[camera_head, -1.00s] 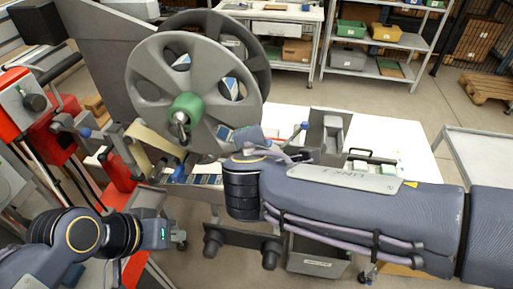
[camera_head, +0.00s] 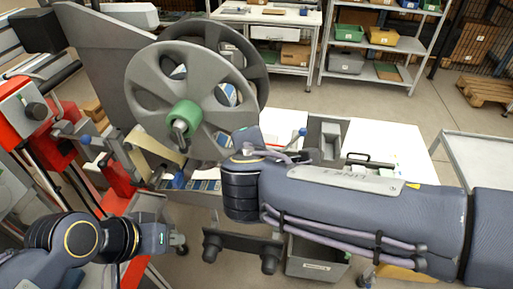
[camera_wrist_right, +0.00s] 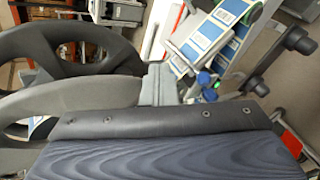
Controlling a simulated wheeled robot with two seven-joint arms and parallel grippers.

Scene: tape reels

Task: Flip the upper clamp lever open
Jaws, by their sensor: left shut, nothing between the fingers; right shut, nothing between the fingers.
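A lever with a blue knob (camera_head: 86,139) sticks out beside the red clamp parts (camera_head: 118,176) at the left in the head view. I cannot tell for certain whether it is the upper clamp lever. A grey reel (camera_head: 145,97) with a green hub (camera_head: 184,115) stands to its right, with a tan strip (camera_head: 155,146) below it. My left gripper (camera_head: 149,203) is shut and empty, below and right of the blue knob. My right gripper (camera_wrist_right: 157,85) is only partly seen in the wrist view; it looks shut and empty beside the reel.
A white table (camera_head: 393,133) lies behind my right arm, with a grey box (camera_head: 326,135) on it. Another blue-knobbed lever (camera_head: 302,132) is near that box. A grey bin (camera_head: 315,263) is below. Shelves (camera_head: 385,45) stand at the back. A grey cart (camera_head: 478,158) is at the right.

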